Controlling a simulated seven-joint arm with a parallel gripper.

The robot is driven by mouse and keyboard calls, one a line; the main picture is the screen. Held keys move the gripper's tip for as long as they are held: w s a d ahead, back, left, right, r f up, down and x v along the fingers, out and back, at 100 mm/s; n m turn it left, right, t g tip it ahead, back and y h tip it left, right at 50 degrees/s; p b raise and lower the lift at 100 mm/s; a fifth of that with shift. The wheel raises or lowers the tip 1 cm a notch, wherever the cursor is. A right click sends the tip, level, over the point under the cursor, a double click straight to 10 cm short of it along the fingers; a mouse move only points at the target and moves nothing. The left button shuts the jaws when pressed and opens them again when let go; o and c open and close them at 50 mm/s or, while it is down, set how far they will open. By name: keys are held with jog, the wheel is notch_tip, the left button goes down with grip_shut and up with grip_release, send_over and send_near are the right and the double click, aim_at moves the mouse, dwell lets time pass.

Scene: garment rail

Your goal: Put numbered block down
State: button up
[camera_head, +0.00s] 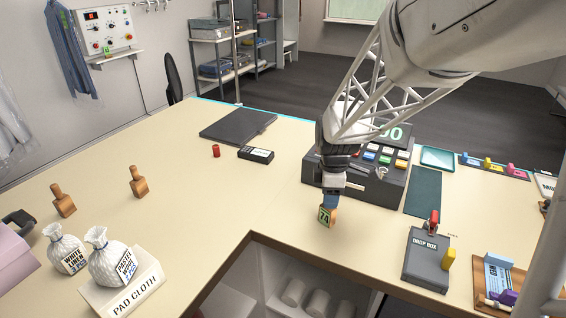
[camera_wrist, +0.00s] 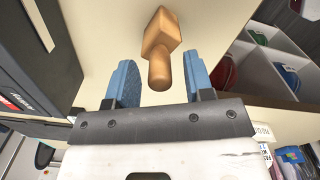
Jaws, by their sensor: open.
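The numbered block (camera_head: 327,216), wooden with a green label reading 74, is on the cream counter (camera_head: 258,190) near its inner front edge. It appears to rest on the counter. In the wrist view the wooden block (camera_wrist: 160,35) shows with its rounded handle pointing toward my gripper (camera_wrist: 160,80). The two blue fingers are spread, one on each side of the handle, with clear gaps between. In the head view my gripper (camera_head: 331,199) is directly above the block and hides its handle.
A cash register (camera_head: 372,185) stands close behind my gripper. A grey drop box (camera_head: 426,262) is to the right. Two similar wooden blocks (camera_head: 63,201) (camera_head: 139,181) and two tied bags (camera_head: 107,262) stand at left. The counter between is clear. Open shelves (camera_head: 300,285) lie below the edge.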

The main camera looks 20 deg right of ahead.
notch_tip(320, 180, up, 10)
jog(key=shift+r, duration=0.25)
dwell(0.3)
dwell(0.5)
jog(key=s+a+m+t, duration=0.1)
jog(key=s+a+m, duration=0.5)
jog(key=s, duration=0.4)
jog(key=s+a+m+t, duration=0.1)
jog(key=s+a+m, duration=0.6)
jog(key=s, duration=0.3)
jog(key=shift+s+a+r+m+t, duration=0.2)
jog(key=shift+s+r+m+t, duration=0.1)
jog(key=shift+r+m, duration=0.1)
